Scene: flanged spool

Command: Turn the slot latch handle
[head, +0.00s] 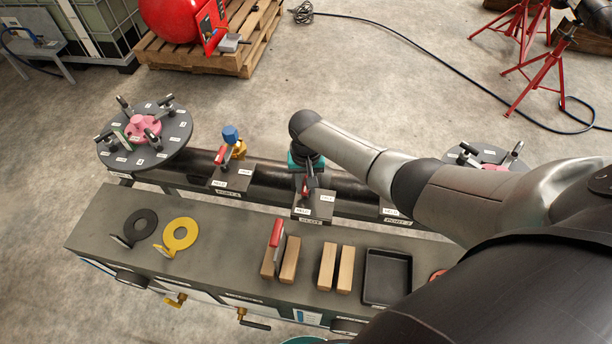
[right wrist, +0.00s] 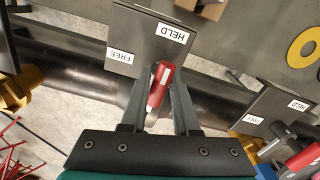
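The slot latch handle (head: 307,185) is a lever with a red grip on a dark plate (head: 321,205) on the horizontal pipe. In the right wrist view the red grip (right wrist: 160,85) stands tilted between my right gripper's fingers (right wrist: 160,95), below the HELD label and right of FREE. The fingers lie close on both sides; I cannot tell whether they press on it. In the head view my right gripper (head: 303,168) reaches the handle from above, and its teal body and forearm hide part of the latch. My left gripper is not in view.
A similar plate with a red handle and blue-topped yellow valve (head: 231,140) stands left on the pipe (head: 262,183). The grey bench (head: 218,262) in front carries black and yellow rings, wooden blocks, a red-handled piece and a black tray (head: 387,255).

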